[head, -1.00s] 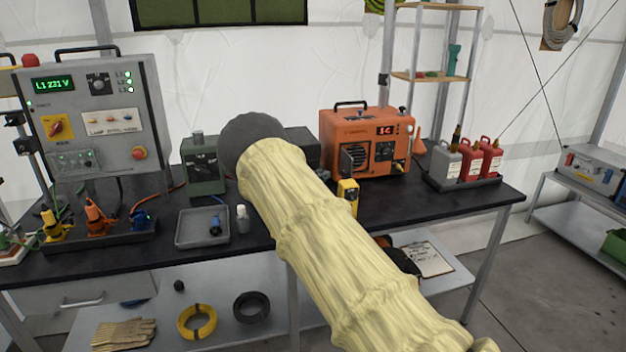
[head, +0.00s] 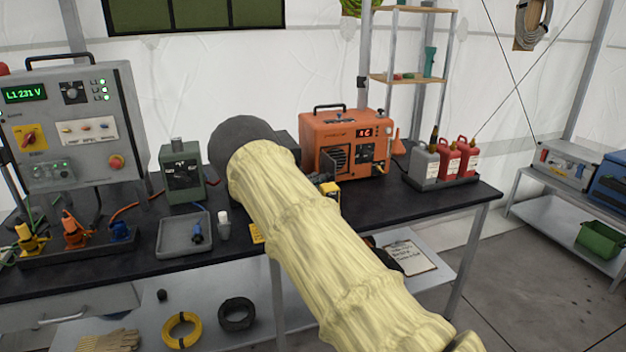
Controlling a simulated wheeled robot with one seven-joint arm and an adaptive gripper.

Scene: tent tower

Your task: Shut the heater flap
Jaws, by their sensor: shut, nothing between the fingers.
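The orange heater (head: 345,130) stands on the dark workbench at the right, with a black handle on top and a lit red display. A dark louvred flap (head: 338,161) is on the lower left of its front; at this size I cannot tell how far it stands open. My arm, in a pale yellow sleeve, reaches up from the lower right to a dark grey rounded joint left of the heater. I see no contact with the flap.
Red and grey canisters (head: 447,160) stand right of the heater. A green box (head: 183,170), a grey tray (head: 184,235) and a control panel (head: 70,125) are left. Bench (head: 420,207) is clear in front of the canisters.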

